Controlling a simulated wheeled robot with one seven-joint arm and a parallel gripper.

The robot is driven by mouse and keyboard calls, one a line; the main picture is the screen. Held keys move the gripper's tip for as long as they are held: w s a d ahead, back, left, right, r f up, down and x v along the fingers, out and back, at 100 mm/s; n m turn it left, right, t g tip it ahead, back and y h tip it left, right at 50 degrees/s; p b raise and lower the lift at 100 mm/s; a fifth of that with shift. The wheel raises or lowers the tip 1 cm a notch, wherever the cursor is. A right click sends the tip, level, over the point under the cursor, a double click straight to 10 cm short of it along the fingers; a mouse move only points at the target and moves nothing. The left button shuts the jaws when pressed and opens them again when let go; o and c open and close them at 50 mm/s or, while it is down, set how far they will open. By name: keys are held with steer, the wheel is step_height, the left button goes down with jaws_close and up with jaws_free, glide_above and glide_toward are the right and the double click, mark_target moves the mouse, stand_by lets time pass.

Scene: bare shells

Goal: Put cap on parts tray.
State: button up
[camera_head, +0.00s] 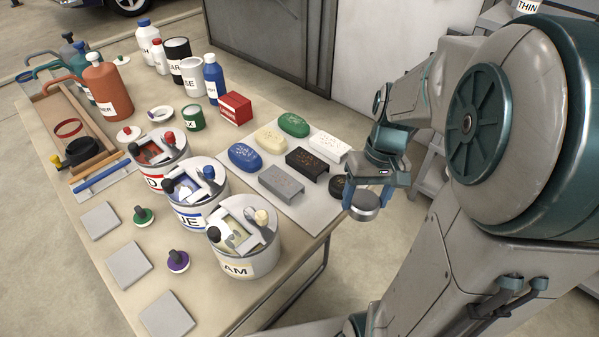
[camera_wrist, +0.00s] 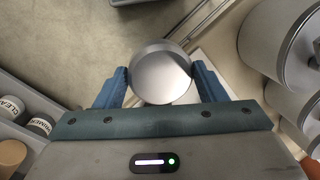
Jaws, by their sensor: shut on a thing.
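A round silver-grey cap (camera_head: 364,206) is held between the two blue fingers of my gripper (camera_head: 367,194). In the wrist view the cap (camera_wrist: 160,78) shows as a shallow disc with a raised rim, pinched at its sides by the fingers (camera_wrist: 161,84). A flat light-grey sheet (camera_head: 306,219), which looks like the parts tray, lies on the table under several shells. My gripper is just off the right edge of this sheet in the picture. A dark round piece (camera_head: 337,187) near that edge is partly hidden by my gripper.
The sheet carries blue (camera_head: 245,156), cream (camera_head: 270,138) and green (camera_head: 293,125) shells, plus grey (camera_head: 281,184), black (camera_head: 307,163) and white (camera_head: 328,144) blocks. Labelled cans (camera_head: 244,262) stand left of it. Its near right corner is bare. Bottles stand farther back.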

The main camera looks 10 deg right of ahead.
steer(key=w+a+f, duration=0.2)
steer(key=w, duration=0.1)
steer(key=w+a+f, duration=0.2)
steer(key=a, duration=0.1)
steer(key=w+a+f, duration=0.2)
steer(key=w+f, duration=0.1)
steer(key=shift+w+a+f, duration=0.1)
steer(key=shift+w+a, duration=0.2)
steer(key=shift+w, duration=0.05)
steer(key=shift+f, duration=2)
steer(key=shift+f+b, duration=0.1)
steer(key=shift+b, duration=0.2)
steer(key=o, duration=1)
steer(key=shift+o, duration=0.2)
step_height(320, 180, up, 11)
steer(key=w+d+p, duration=0.1)
steer(key=s+r+t+h, duration=0.1)
steer(key=s+r+t, duration=0.2)
steer(key=s, duration=1.1)
step_height(320, 180, up, 2)
steer(key=shift+a+r+t+h, duration=0.15)
steer(key=shift+a+t+h, duration=0.1)
steer(key=shift+t+h, duration=0.05)
